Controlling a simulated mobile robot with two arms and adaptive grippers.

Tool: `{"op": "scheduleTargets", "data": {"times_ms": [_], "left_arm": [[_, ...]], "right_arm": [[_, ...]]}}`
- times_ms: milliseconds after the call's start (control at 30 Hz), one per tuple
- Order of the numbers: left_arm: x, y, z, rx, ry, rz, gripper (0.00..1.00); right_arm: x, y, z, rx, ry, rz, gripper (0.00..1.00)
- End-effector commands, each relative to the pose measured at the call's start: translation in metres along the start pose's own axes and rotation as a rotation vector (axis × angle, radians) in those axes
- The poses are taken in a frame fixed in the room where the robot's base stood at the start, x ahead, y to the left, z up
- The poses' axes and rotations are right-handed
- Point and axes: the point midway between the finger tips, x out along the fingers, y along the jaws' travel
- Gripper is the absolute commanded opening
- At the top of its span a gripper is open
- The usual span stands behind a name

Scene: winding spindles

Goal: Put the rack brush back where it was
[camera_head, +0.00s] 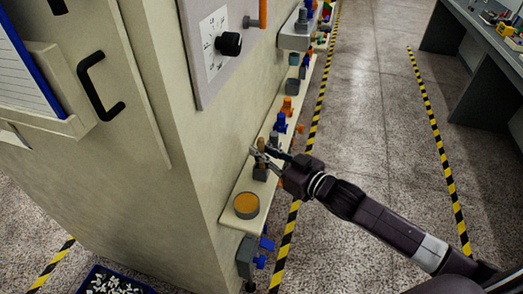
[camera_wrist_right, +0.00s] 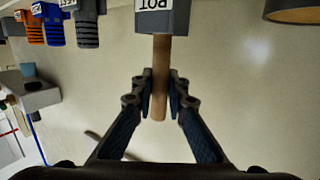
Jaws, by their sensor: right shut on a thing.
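The rack brush shows as a light wooden handle (camera_wrist_right: 160,55) in the right wrist view, running into a grey block with a white label (camera_wrist_right: 176,18). In the head view the handle (camera_head: 261,143) stands upright above the dark grey block (camera_head: 261,173) on the narrow cream ledge (camera_head: 243,182). My right gripper (camera_head: 262,153) reaches in from the right and is shut on the handle, with one finger on each side (camera_wrist_right: 160,90). The brush's lower part is hidden in or behind the block. My left gripper is not in view.
A round tin with an orange top (camera_head: 246,205) stands at the ledge's near end. Blue (camera_head: 280,123) and orange (camera_head: 287,106) pieces stand farther along it. Grey and blue parts (camera_head: 247,258) hang below its near end. The aisle floor (camera_head: 375,110) right is clear.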

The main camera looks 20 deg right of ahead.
Motion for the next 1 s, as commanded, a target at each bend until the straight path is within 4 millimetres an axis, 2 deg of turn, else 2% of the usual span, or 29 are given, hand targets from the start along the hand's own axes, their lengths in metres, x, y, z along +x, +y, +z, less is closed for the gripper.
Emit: {"op": "scheduleTargets", "data": {"times_ms": [33,67,200,567,733,1000], "left_arm": [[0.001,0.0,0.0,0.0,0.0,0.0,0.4],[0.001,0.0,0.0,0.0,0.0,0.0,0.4],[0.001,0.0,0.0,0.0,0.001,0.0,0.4],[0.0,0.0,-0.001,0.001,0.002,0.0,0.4],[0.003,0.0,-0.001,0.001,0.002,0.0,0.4],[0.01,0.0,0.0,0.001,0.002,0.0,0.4]], "right_arm": [[0.0,0.0,0.002,0.001,0.0,0.0,0.0],[0.0,0.0,0.002,0.0,0.0,0.0,0.14],[0.0,0.0,0.002,0.0,0.0,0.0,0.3],[-0.001,0.0,-0.001,0.0,-0.001,0.0,0.31],[-0.017,0.0,0.002,0.002,-0.002,0.001,0.31],[-0.056,0.0,0.002,0.001,-0.004,0.0,0.31]]}}
